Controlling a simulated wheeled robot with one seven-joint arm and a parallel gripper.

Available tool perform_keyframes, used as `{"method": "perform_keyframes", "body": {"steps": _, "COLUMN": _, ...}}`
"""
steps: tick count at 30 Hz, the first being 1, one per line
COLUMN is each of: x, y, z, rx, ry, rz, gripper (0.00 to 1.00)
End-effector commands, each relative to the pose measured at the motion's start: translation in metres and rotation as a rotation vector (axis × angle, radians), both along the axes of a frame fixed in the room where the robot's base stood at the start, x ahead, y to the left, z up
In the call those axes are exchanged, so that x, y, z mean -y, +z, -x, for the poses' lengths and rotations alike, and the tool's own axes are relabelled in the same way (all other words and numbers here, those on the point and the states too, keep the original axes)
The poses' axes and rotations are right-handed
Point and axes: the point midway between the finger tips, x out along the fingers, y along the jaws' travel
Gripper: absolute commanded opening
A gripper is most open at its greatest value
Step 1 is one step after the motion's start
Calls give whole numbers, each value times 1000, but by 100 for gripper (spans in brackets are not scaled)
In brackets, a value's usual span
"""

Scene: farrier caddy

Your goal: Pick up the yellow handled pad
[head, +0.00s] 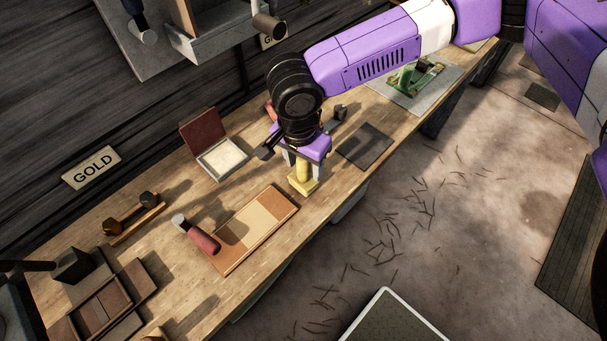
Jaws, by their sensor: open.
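The yellow handled pad (303,187) stands on the wooden workbench near its front edge. It has a flat square yellow base and an upright yellow handle. My gripper (303,165) points down right over it, with fingers on either side of the handle's upper part. The gripper is open, and I cannot tell whether a finger touches the handle. The top of the handle is hidden by the purple gripper body.
Close by on the bench (180,283) are a tan board (262,222), a red-handled tool (198,237), an open box (222,158) and a dark flat mat (365,145). A green item (417,77) lies farther right. A GOLD sign (92,167) is on the wall.

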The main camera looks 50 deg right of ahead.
Motion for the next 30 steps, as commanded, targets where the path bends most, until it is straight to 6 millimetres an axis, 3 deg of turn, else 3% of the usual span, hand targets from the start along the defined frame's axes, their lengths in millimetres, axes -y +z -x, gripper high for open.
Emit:
{"method": "perform_keyframes", "body": {"steps": 11, "x": 1, "y": -11, "z": 0, "rx": 1, "ry": -1, "rz": -1, "gripper": 52}}
{"method": "perform_keyframes", "body": {"steps": 19, "x": 1, "y": -10, "z": 0, "rx": 0, "ry": 0, "rz": -1, "gripper": 0}}
{"method": "perform_keyframes", "body": {"steps": 30, "x": 1, "y": -10, "z": 0, "rx": 1, "ry": 0, "rz": -1, "gripper": 0}}
